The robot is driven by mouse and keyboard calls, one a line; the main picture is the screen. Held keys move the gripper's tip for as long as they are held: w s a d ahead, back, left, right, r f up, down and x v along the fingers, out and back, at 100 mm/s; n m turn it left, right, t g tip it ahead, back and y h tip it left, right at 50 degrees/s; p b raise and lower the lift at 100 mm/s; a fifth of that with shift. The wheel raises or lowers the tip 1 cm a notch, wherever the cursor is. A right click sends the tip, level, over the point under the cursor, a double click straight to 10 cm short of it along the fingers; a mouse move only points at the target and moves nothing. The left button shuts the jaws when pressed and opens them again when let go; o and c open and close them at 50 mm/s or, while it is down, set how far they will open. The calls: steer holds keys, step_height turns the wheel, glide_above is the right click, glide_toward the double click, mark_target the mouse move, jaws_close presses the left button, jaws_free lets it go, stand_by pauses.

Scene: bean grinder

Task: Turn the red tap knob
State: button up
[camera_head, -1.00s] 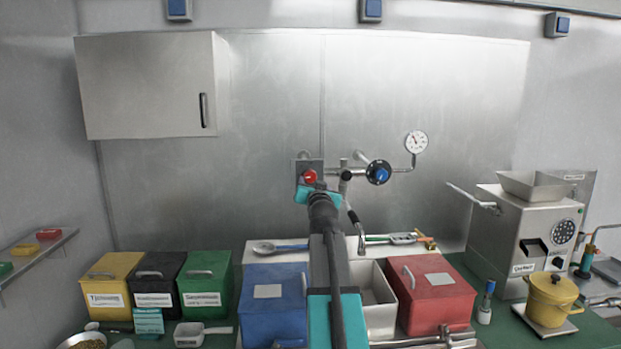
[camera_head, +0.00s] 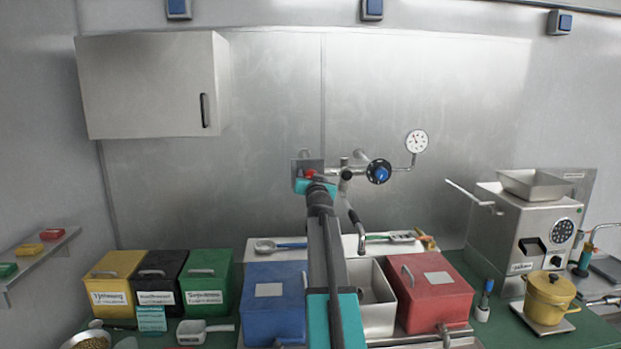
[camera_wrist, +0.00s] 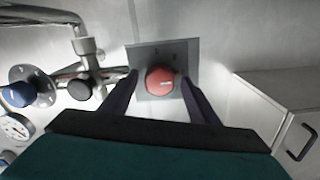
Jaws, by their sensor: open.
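The red tap knob (camera_wrist: 160,81) sits on a grey square plate on the wall. In the wrist view it lies between the tips of my gripper (camera_wrist: 160,88), with a finger on each side. The fingers look open, with gaps beside the knob; whether either touches it I cannot tell. In the head view the knob (camera_head: 309,174) shows only in part, above my gripper (camera_head: 312,180), which hides its lower part. The plate (camera_head: 306,162) shows behind it.
A pipe with a blue knob (camera_head: 379,172) and a gauge (camera_head: 416,141) runs right of the plate. A tap spout (camera_head: 358,230) hangs below it. A wall cabinet (camera_head: 150,85) is up left. Coloured bins, such as a red one (camera_head: 432,290), stand below.

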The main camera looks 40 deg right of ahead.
stand_by(0.3)
steer(key=c, duration=1)
steer(key=shift+c, duration=0.2)
steer(key=b, duration=0.2)
steer(key=n+b, duration=0.1)
steer(key=shift+w+f+n+b, duration=0.1)
steer(key=shift+f+n+b, duration=0.1)
steer(key=shift+n+b, duration=0.5)
steer(key=shift+b, duration=0.25)
steer(key=shift+r+n+b, duration=0.15)
steer(key=shift+n+b, duration=0.25)
steer(key=shift+b, duration=0.15)
